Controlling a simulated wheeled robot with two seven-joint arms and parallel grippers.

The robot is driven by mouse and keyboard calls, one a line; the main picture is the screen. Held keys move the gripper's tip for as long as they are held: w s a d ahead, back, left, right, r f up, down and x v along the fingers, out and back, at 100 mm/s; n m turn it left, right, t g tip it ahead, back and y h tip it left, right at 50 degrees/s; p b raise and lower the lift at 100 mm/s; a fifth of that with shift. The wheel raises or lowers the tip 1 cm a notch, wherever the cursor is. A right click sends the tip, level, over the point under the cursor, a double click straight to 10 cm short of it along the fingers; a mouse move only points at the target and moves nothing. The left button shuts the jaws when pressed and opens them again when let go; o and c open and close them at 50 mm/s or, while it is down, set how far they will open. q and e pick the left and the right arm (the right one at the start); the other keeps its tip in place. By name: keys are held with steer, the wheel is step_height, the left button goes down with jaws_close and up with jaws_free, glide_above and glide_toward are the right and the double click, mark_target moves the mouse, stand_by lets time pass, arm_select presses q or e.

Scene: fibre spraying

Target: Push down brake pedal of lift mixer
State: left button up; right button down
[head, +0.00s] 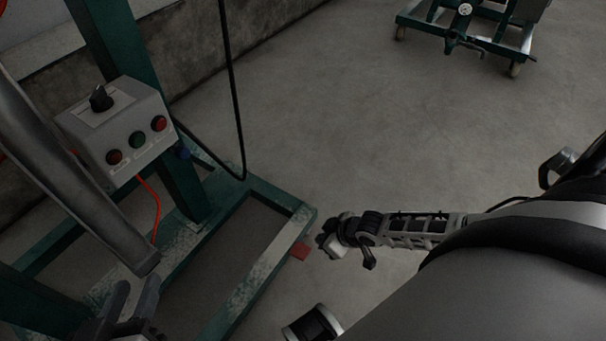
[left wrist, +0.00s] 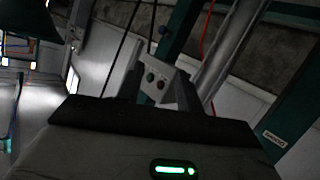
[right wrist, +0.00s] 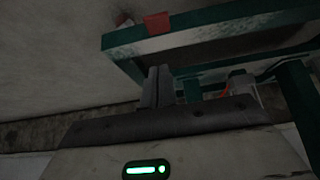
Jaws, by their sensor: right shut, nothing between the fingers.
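The lift mixer has a green floor frame (head: 262,268). Its small red brake pedal (head: 300,251) sits at the frame's near right corner. The pedal also shows at the top of the right wrist view (right wrist: 157,23), on the green bar. My right gripper (right wrist: 158,72) is shut and empty; in that view its fingertips appear below the pedal with a visible gap. The depth between them is hard to judge. My left gripper (head: 133,295) is open and empty at the lower left of the head view, and its spread fingers show in the left wrist view (left wrist: 157,92).
A grey control box (head: 118,130) with a black knob and coloured buttons is fixed to the green column. A black cable (head: 233,100) hangs beside it. Another green wheeled base (head: 470,38) stands at the back right. The floor between them is clear.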

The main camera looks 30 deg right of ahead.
mark_target(301, 250)
arm_select(q)
steer(key=shift+s, duration=0.1)
arm_select(e)
steer(key=shift+s, duration=0.1)
